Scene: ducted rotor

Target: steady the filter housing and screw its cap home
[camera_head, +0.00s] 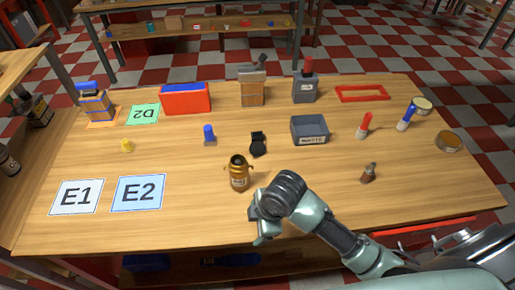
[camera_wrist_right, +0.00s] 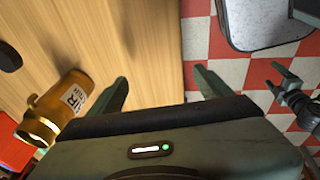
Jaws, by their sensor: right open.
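The filter housing, an amber jar-like body (camera_head: 239,173) with a pale label, stands upright near the front middle of the table. In the right wrist view it shows at the left (camera_wrist_right: 62,105), its gold-rimmed end towards the lower left. My right gripper (camera_head: 258,228) is at the table's front edge, in front of the housing and apart from it. Its two fingers are spread with nothing between them in the wrist view (camera_wrist_right: 161,80). A dark gripper, apparently my left one (camera_wrist_right: 275,78), shows small at that view's right edge; its jaws are unclear. I cannot identify the cap for certain.
A black object (camera_head: 258,145) lies behind the housing. A grey bin (camera_head: 310,131) stands right of it, and a small brown bottle (camera_head: 368,173) stands further right. Mats E1 (camera_head: 65,208) and E2 (camera_head: 122,205) lie front left. Bare wood surrounds the housing.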

